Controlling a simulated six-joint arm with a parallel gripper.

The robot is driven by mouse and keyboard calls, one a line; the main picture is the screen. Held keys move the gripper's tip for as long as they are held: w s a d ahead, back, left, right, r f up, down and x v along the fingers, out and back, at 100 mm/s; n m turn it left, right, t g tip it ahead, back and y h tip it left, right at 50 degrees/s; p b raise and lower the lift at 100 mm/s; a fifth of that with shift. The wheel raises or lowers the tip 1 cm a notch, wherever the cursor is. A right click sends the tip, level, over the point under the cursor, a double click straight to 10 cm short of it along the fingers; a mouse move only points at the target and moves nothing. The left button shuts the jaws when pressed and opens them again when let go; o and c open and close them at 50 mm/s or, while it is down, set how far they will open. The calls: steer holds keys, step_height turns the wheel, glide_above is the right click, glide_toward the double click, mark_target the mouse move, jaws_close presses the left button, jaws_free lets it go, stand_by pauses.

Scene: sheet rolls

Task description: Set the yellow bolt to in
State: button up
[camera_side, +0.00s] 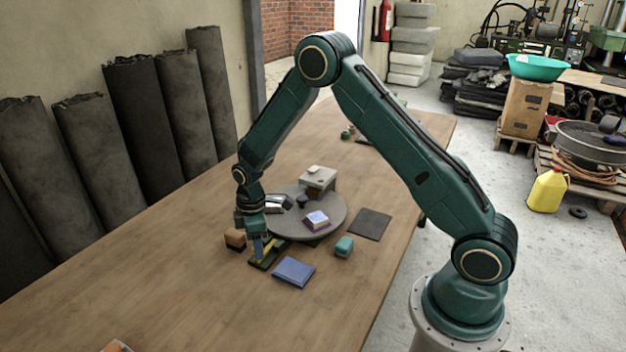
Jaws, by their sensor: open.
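The yellow bolt (269,250) lies along a small dark base (262,266) on the wooden table, just in front of a round grey disc. My gripper (258,250) points down right over the bolt, and its fingers hide part of it. The jaws are open, with the fingertips close to the bolt. I cannot tell whether they touch it. The bolt's exact position along its base is hard to tell at this size.
The grey disc (330,218) carries a grey box (318,178) and a purple-topped block (316,219). A brown block (235,238), blue pad (294,272), teal block (344,246) and dark mat (369,224) lie nearby. The front-left of the wooden table (170,285) is mostly clear.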

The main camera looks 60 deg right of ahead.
mark_target(266, 249)
steer(key=shift+f, duration=0.25)
steer(key=shift+c, duration=0.4)
jaws_close()
steer(key=shift+d, duration=1.7)
steer(key=shift+o, duration=0.4)
jaws_free()
steer(key=shift+r, duration=0.1)
step_height(266, 249, up, 14)
